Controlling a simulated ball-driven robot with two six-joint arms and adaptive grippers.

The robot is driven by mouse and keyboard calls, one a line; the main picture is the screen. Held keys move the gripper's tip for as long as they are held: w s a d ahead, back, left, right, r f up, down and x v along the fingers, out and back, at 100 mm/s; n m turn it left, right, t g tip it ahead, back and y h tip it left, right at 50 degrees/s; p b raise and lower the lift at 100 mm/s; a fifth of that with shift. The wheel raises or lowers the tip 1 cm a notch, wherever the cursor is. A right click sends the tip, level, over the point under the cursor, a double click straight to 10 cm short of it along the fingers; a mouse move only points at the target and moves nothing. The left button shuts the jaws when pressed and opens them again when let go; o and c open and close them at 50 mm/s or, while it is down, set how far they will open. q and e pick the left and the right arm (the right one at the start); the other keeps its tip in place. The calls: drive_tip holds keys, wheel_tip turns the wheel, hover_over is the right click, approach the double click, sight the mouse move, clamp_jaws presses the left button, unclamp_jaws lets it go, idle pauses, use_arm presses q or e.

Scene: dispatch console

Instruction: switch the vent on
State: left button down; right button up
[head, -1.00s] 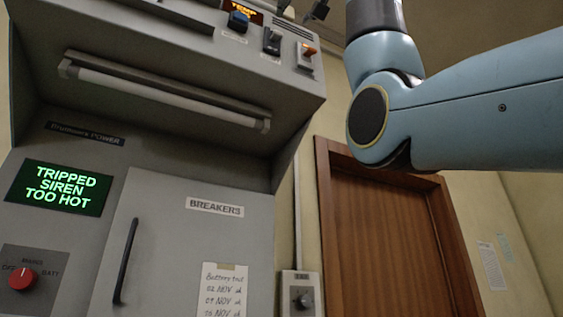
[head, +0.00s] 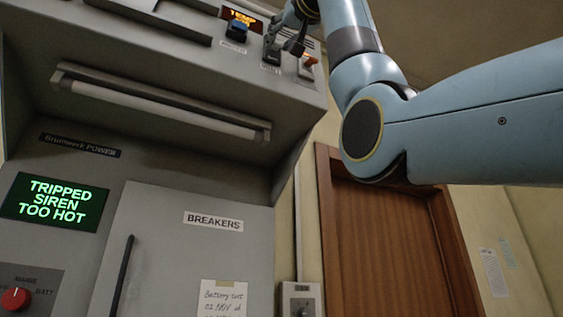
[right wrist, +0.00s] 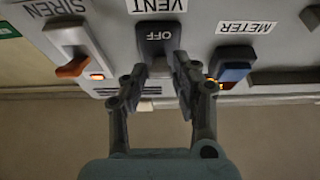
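The vent switch (right wrist: 156,40) is a dark rocker marked OFF beside the VENT label in the right wrist view. In the head view the vent switch (head: 271,57) is partly covered by my right gripper. My right gripper (right wrist: 159,68) is open and empty, its two fingertips apart, close to the switch's near end. I cannot tell whether they touch it. In the head view the right gripper (head: 286,45) is at the console's upper panel. My left gripper is not in view.
The orange siren switch (right wrist: 73,66) and blue meter switch (right wrist: 235,70) flank the vent switch closely. A bar handle (head: 160,101) crosses the console front below. A green display (head: 55,202) reads TRIPPED SIREN TOO HOT. A wooden door (head: 390,245) stands behind to the right.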

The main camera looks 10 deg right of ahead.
clamp_jaws()
drive_tip(key=shift+r, duration=0.1)
drive_tip(key=shift+w+r+g+h+p, duration=0.1)
drive_tip(key=shift+r+g+h+p, duration=0.65)
drive_tip(key=shift+g+p, duration=1.65)
drive_tip(key=shift+s+r+g+h+p, duration=0.1)
drive_tip(key=shift+r+g+h+p, duration=0.7)
drive_tip(key=shift+p, duration=2.8)
drive_tip(key=shift+w+r+g+h+p, duration=0.1)
drive_tip(key=shift+r+g+h+p, duration=0.15)
drive_tip(key=shift+r+g+p, duration=1.65)
drive_tip(key=shift+f+g+p, duration=0.3)
drive_tip(key=shift+f+p, duration=0.4)
drive_tip(key=shift+p, duration=0.4)
drive_tip(key=o, duration=0.5)
unclamp_jaws()
drive_tip(key=shift+w+f, duration=0.1)
